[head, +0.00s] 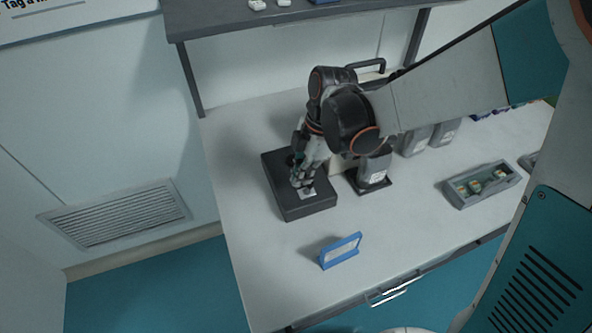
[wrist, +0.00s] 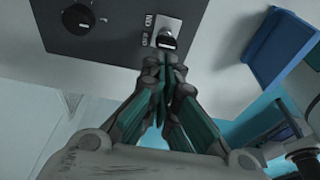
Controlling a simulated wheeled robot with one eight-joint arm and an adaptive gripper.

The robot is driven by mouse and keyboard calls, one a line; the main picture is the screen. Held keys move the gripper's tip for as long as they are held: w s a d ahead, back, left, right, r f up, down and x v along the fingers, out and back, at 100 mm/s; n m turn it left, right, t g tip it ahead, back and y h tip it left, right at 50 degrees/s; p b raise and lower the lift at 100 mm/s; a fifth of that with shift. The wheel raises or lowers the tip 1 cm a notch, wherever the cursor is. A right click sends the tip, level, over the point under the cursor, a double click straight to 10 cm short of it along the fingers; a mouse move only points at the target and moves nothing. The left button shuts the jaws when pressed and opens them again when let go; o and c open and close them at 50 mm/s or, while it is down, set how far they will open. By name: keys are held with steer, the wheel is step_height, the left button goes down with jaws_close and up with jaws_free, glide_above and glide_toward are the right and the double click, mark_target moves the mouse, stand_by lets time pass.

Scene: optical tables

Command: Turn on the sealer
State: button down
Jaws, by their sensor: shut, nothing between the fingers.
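The sealer is a dark grey box (head: 287,203) on the white table in the head view. A light plate is on its top, beside my gripper (head: 303,183). In the wrist view the sealer's dark panel (wrist: 52,38) carries a round black knob (wrist: 78,18) and a silver switch plate (wrist: 172,26) marked ON and OFF. A dark switch (wrist: 166,40) sits at the plate's lower end. My gripper (wrist: 166,66) is shut and empty, its fingertips right by the switch. I cannot tell whether they touch it or which way it is set.
A small blue-framed sign (head: 341,250) stands in front of the sealer. A dark device with a white label (head: 374,172) stands just right of it. A grey tray (head: 482,187) with small items lies farther right. A shelf (head: 240,20) spans the back. The table's front left is clear.

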steer(key=shift+d+r, duration=0.1)
steer(key=shift+r+p, duration=0.55)
steer(key=shift+r, duration=0.2)
steer(key=s+a+r+p, duration=0.1)
steer(key=a+r+p, duration=0.1)
steer(key=a, duration=0.2)
steer(key=w+d+r+p, duration=0.1)
steer(key=w+d+r, duration=0.1)
steer(key=d+r, duration=0.4)
steer(key=shift+w+d+r, duration=0.25)
steer(key=shift+w+d, duration=0.1)
steer(key=shift+d, duration=0.55)
